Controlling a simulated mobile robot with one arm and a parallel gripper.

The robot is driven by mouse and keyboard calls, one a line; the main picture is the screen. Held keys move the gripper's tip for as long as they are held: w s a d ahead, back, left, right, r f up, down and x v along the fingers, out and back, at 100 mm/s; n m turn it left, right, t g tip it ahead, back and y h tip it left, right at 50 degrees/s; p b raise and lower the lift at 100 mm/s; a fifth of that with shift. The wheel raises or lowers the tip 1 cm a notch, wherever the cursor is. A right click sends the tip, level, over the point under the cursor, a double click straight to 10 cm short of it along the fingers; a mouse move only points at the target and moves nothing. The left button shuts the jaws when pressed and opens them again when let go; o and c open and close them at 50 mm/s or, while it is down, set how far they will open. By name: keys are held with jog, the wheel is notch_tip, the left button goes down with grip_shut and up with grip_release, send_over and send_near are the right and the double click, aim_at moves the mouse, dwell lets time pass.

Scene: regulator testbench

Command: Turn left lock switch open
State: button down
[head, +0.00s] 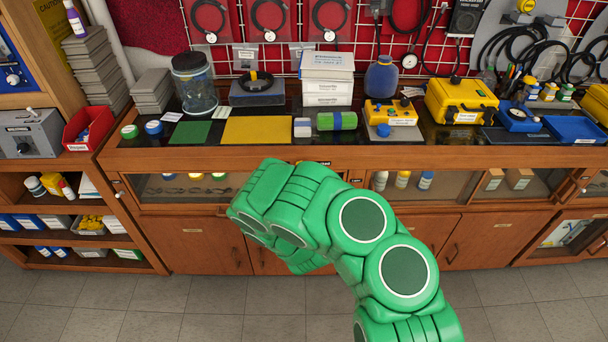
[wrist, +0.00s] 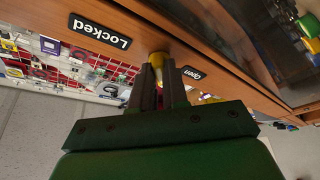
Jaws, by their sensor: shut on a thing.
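In the wrist view, the lock switch (wrist: 158,59) is a small yellowish knob on the wooden front edge of the bench. My gripper (wrist: 161,78) has its two dark fingers shut on this knob, one on each side. A black "Locked" label (wrist: 99,31) is to the left of the knob and a black "open" label (wrist: 194,74) is to its right. The fingers hide much of the knob, so I cannot tell which way it points. In the head view, my green arm hides the gripper and the switch.
The wooden bench (head: 245,158) has glass-fronted compartments (head: 455,183) below its top and closed cabinet doors (head: 205,245) lower down. A yellow case (head: 460,101), a glass jar (head: 195,85) and white boxes (head: 327,78) stand on top. The grey tiled floor (head: 150,310) in front is clear.

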jog(key=c, duration=1.1)
grip_release()
jog(key=shift+c, duration=0.2)
jog(key=v, duration=0.7)
jog(key=shift+s+f, duration=0.15)
jog(key=shift+s, duration=0.2)
